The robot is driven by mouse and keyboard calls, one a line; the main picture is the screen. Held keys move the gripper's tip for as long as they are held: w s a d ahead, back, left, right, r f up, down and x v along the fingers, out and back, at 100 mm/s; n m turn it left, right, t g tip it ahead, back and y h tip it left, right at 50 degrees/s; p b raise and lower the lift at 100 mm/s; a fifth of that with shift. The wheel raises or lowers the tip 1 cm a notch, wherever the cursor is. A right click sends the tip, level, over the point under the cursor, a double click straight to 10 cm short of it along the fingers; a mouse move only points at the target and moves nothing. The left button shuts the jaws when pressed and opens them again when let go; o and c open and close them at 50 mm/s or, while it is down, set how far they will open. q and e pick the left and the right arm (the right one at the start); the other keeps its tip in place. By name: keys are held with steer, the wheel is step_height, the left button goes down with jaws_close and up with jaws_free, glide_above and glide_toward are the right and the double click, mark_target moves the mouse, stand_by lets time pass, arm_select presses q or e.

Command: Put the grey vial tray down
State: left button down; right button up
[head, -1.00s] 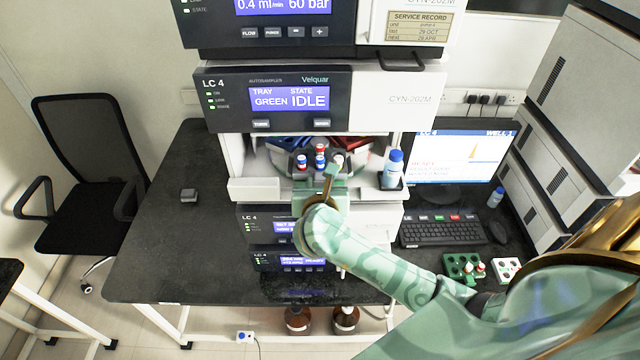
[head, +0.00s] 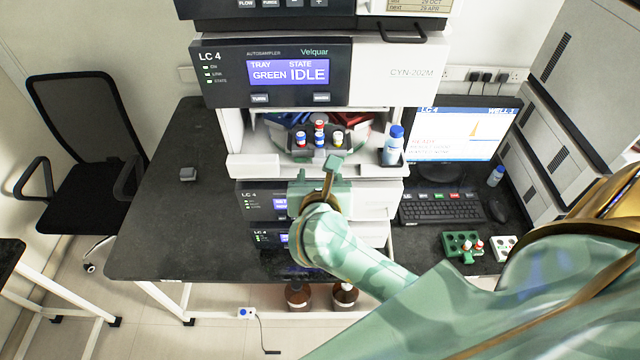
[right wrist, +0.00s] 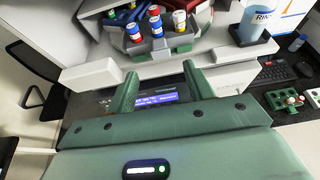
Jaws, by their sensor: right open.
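The grey vial tray (head: 303,149) sits in the open bay of the autosampler, on its carousel, with several red-, blue- and yellow-marked vials in it. In the right wrist view the tray (right wrist: 143,49) is at the top, beyond the fingertips. My right gripper (head: 318,178) is in front of and below the bay, apart from the tray. In the right wrist view its two fingers (right wrist: 160,82) are spread with nothing between them. My left gripper is not in view.
A blue-capped bottle (head: 393,146) stands at the bay's right side. Blue and red trays (head: 347,119) lie deeper in the bay. A green rack (head: 459,244) and a white rack (head: 503,246) stand on the bench at right.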

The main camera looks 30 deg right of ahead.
steer(key=s+a+f+n+t+y, duration=0.2)
steer(key=a+f+n+y, duration=0.15)
steer(key=f+n, duration=1.05)
steer(key=s+a+f+n+t+y, duration=0.15)
steer(key=f+n+y, duration=0.25)
steer(key=f+n, duration=1.05)
steer(key=s+f+n+g+y, duration=0.1)
steer(key=s+f+n+g, duration=0.6)
steer(key=s+f+n, duration=0.5)
steer(key=s+d+f+n+g, duration=0.2)
steer(key=s, duration=0.5)
steer(key=s+d+f+n+g+h, duration=0.1)
steer(key=s+f+g, duration=0.1)
steer(key=s, duration=0.5)
steer(key=s+d+f+n+g, duration=0.2)
steer(key=s+f, duration=0.1)
steer(key=s, duration=0.4)
steer(key=shift+d+n+g, duration=0.35)
steer(key=shift+s+f, duration=0.1)
